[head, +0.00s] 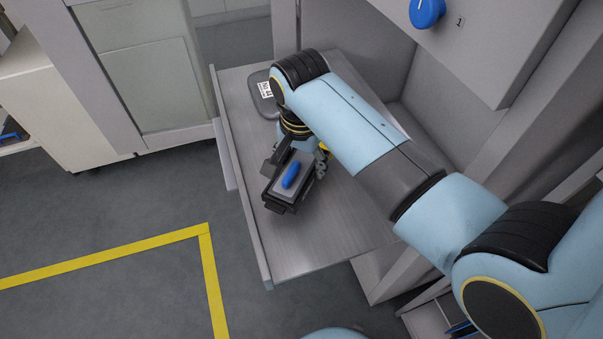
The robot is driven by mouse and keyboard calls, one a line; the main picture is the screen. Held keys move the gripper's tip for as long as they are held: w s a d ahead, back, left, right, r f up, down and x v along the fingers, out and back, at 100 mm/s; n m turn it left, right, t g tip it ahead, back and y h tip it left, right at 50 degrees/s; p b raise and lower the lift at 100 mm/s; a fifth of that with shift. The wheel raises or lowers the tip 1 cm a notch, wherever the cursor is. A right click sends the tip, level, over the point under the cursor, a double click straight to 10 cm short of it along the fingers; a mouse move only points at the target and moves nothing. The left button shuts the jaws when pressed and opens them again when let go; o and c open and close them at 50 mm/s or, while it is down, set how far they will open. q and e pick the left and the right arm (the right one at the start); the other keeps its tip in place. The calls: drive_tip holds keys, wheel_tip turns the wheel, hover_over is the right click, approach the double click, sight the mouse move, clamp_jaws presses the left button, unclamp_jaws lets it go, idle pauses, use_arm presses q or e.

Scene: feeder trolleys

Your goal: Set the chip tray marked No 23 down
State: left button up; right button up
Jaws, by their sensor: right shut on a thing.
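A small dark tray (279,205) with a grey top and a blue oval piece (291,174) on it is at the front end of my right gripper (298,163). I take it for the chip tray; no number on it can be read. My right gripper is shut on it, with dark fingers partly hidden by the arm and the tray. Both are over the grey pulled-out shelf (320,240). I cannot tell whether the tray touches the shelf or hangs just above it. My left gripper is not in view.
A dark grey rounded item (258,80) with a white label lies on the shelf's far part, partly behind my arm. The shelf's near part is bare. A raised rim (250,225) runs along its left side. A grey housing with a blue knob (427,12) stands above right.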

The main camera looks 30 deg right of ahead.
drive_tip(key=shift+f+b, duration=0.6)
drive_tip(key=shift+f, duration=1.4)
drive_tip(key=shift+f, duration=0.1)
drive_tip(key=o, duration=1.5)
drive_tip(key=shift+o, duration=0.2)
drive_tip(key=r+p, duration=0.1)
drive_tip(key=r, duration=0.2)
drive_tip(key=r+p, duration=0.1)
drive_tip(key=r, duration=0.3)
drive_tip(key=s+a+r+p, duration=0.1)
drive_tip(key=r, duration=0.2)
drive_tip(key=shift+s+r, duration=0.1)
drive_tip(key=shift+r, duration=0.3)
drive_tip(key=shift+s+r, duration=0.1)
drive_tip(key=shift+r, duration=0.55)
